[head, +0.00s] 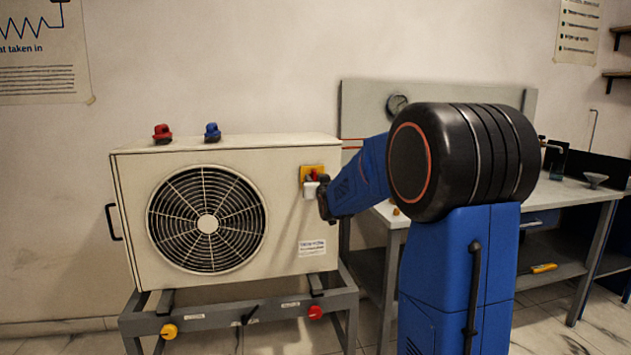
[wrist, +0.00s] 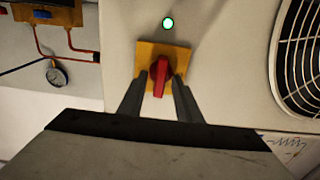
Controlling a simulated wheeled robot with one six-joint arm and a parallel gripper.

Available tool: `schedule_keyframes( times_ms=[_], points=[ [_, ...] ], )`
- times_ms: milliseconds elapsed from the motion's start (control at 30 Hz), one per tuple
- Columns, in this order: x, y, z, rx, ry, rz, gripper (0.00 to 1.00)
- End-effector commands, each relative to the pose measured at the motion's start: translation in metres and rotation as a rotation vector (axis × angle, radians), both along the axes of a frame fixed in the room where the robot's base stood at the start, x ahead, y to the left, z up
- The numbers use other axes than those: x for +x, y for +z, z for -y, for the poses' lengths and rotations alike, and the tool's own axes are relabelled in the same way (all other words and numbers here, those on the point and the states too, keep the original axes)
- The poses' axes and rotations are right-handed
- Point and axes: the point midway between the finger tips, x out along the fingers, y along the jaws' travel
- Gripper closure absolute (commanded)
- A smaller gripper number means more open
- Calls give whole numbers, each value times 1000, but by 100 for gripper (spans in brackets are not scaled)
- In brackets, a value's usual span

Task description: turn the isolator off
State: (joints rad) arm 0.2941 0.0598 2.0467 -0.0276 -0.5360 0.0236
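The isolator is a red handle (wrist: 160,76) on a yellow plate (wrist: 178,58), fixed to the front of a cream fan unit. In the wrist view the handle stands upright in the picture. My gripper (wrist: 160,80) is at the isolator, with one dark finger on each side of the handle. Narrow gaps seem to show between fingers and handle, so it looks open around it. In the head view the yellow plate (head: 306,169) and a bit of the red handle (head: 315,175) show at the unit's right side, partly hidden by my gripper and wrist.
A round lit green lamp (wrist: 168,23) is near the plate in the wrist view. The cream fan unit (head: 290,150) stands on a grey frame (head: 200,322) with yellow and red knobs. Red (head: 162,134) and blue (head: 212,132) caps top it. A workbench (head: 580,195) is at right.

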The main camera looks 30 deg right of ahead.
Motion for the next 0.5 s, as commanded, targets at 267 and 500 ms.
schedule_keyframes(
  times_ms=[267, 500],
  points=[
    [0, 0, 0, 0, 0, 0, 100],
    [0, 0, 0, -8, 0, -2, 100]
  ],
)
